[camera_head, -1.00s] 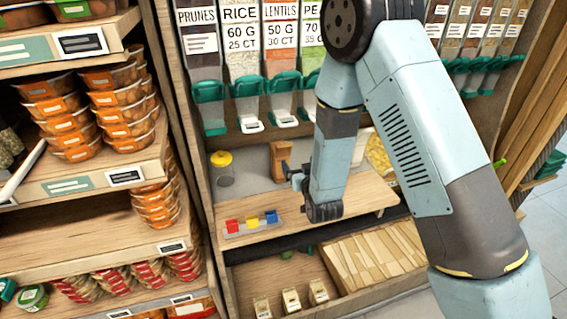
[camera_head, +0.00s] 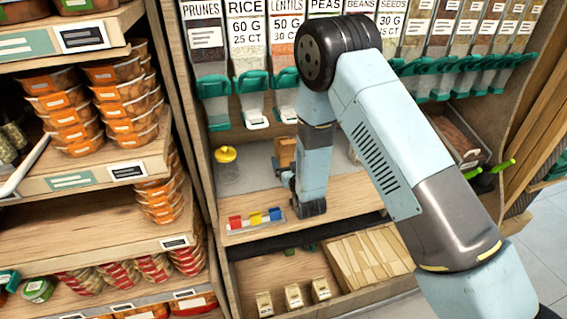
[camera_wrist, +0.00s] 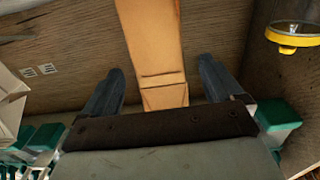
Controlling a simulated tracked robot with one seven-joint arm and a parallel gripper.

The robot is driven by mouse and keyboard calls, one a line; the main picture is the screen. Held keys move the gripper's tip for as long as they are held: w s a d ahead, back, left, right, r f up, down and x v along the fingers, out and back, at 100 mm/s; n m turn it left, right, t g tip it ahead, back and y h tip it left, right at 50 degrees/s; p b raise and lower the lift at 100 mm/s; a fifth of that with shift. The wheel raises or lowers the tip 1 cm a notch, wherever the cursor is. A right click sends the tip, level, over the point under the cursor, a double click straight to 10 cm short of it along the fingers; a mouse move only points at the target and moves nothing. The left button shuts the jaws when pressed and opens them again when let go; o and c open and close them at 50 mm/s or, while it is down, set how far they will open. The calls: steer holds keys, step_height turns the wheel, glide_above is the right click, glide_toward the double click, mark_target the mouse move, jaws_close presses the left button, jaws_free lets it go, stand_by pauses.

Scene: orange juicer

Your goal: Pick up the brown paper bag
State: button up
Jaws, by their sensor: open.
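The brown paper bag (camera_head: 285,150) stands at the back of the wooden shelf, partly hidden behind my arm in the head view. In the wrist view the tan, folded bag (camera_wrist: 152,45) lies between the lines of my two fingers, with clear gaps on both sides. My gripper (camera_wrist: 161,68) is open, with nothing held. In the head view my gripper (camera_head: 288,182) is in front of the bag, low over the shelf. I cannot tell how deep the bag is between the fingers.
A glass jar with a yellow lid (camera_head: 226,155) stands left of the bag. A rack with red, yellow and blue pieces (camera_head: 254,221) lies at the shelf's front. Dispensers with green spouts (camera_head: 213,87) hang above. Stacked orange tubs (camera_head: 128,118) fill the left shelves.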

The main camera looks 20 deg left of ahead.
steer(key=shift+x, duration=2.95)
steer(key=shift+s, duration=0.1)
steer(key=c, duration=1.5)
